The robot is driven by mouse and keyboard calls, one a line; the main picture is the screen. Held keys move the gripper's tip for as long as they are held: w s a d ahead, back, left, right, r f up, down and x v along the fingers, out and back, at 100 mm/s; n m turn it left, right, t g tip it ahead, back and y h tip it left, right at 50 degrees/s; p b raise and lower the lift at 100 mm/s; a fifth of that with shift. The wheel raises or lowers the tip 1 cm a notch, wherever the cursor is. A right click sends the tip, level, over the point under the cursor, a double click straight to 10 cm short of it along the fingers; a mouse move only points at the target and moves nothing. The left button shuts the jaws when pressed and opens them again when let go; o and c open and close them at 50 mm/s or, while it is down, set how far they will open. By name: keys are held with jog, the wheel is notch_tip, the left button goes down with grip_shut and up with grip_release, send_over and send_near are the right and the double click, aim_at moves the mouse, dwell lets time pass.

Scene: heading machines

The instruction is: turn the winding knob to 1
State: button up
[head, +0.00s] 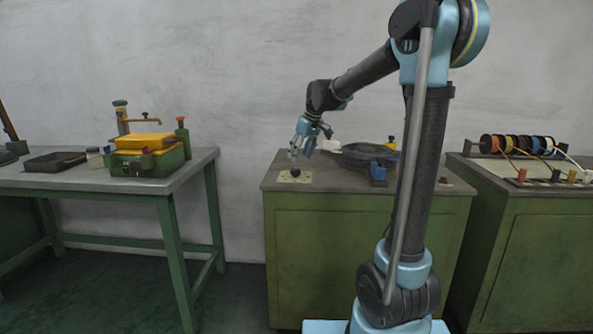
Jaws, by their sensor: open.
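A small dark knob (295,172) sits on a pale plate (284,178) at the left end of the middle green cabinet's top. I take it to be the winding knob; its markings and setting are too small to read. My gripper (296,158) is open and points down just above the knob, with its fingertips close to it. I cannot tell whether they touch it or stand around it.
A dark round pan-like part (365,153) and a blue block (377,172) stand to the right on the middle cabinet (340,188). A green table (80,181) with a yellow-and-green machine (147,158) stands left. Coloured spools (517,144) stand on the right cabinet.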

aim_at(296, 169)
jog(key=x, duration=0.7)
jog(key=shift+a+f, duration=0.1)
jog(key=shift+f, duration=0.05)
jog(key=c, duration=1.1)
